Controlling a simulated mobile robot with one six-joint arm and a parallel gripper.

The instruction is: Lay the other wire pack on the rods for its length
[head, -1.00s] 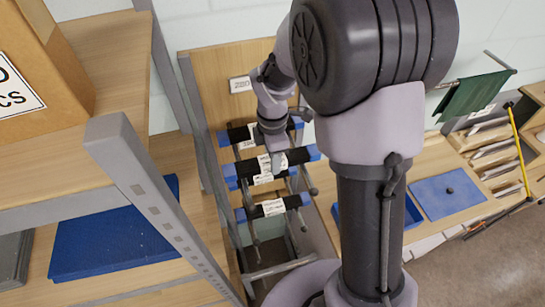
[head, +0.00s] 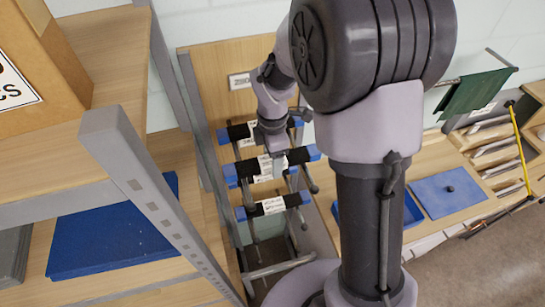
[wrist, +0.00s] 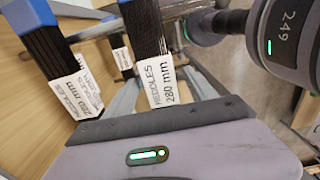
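In the head view, black wire packs with blue ends and white labels lie across a rack of rods at several levels: an upper pack (head: 238,132), a middle pair (head: 246,168) lying close together, and a lower pack (head: 265,208). My gripper (head: 277,157) is at the middle pair, over its labels.
A grey shelf post (head: 150,185) and wooden shelves stand close on the left, with a blue bin (head: 115,240) and a cardboard box (head: 45,65). On the right is a bench with a blue mat (head: 447,192). A labelled board (head: 215,80) backs the rack.

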